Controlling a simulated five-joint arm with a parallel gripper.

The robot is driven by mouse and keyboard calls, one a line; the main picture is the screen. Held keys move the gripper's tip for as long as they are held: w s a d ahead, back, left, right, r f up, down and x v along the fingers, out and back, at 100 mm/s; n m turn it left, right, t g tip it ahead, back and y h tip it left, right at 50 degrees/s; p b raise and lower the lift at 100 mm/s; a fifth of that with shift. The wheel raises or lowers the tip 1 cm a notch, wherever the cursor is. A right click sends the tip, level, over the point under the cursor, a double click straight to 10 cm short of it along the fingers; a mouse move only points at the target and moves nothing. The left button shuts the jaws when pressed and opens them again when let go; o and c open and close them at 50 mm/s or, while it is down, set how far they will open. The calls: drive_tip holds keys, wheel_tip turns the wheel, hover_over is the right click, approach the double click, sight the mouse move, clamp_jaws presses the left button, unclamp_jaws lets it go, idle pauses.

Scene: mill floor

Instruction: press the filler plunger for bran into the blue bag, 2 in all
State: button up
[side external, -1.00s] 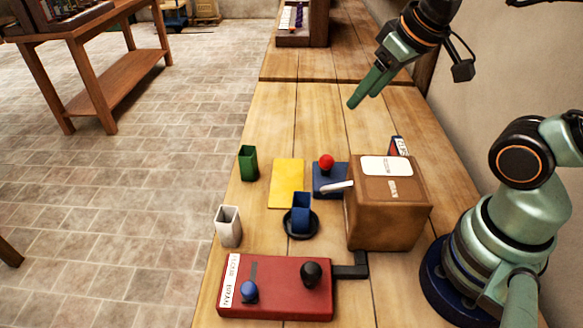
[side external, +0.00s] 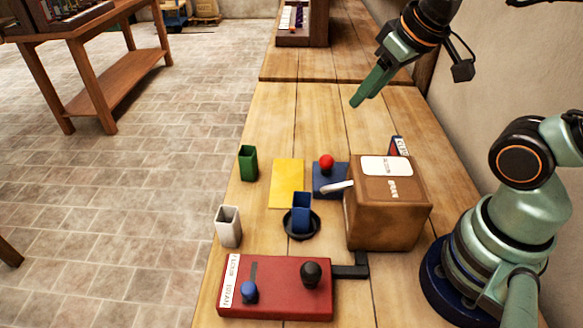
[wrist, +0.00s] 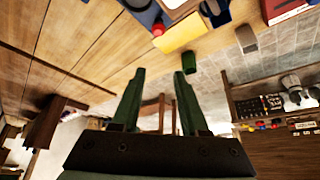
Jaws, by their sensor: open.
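The blue bag (side external: 301,212) stands upright in a black dish (side external: 288,229) below the white spout of the brown filler box (side external: 385,222). A plunger with a red ball knob (side external: 326,162) stands on a blue base (side external: 322,185) behind the spout. A red panel (side external: 275,305) in front bears a blue knob (side external: 249,292), a black knob (side external: 311,273) and a white label strip. My gripper (side external: 362,98) is up in the air beyond the filler, apart from everything. In the wrist view my gripper (wrist: 160,72) has its fingers spread and empty. Whether bran is in the bag cannot be told.
A yellow sheet (side external: 287,183) lies left of the plunger base. A green bag (side external: 248,163) and a white bag (side external: 229,227) stand near the table's left edge. A small sign (side external: 399,146) stands behind the filler. The table beyond is clear up to a rack (side external: 303,25).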

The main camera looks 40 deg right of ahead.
clamp_jaws()
idle(1.4)
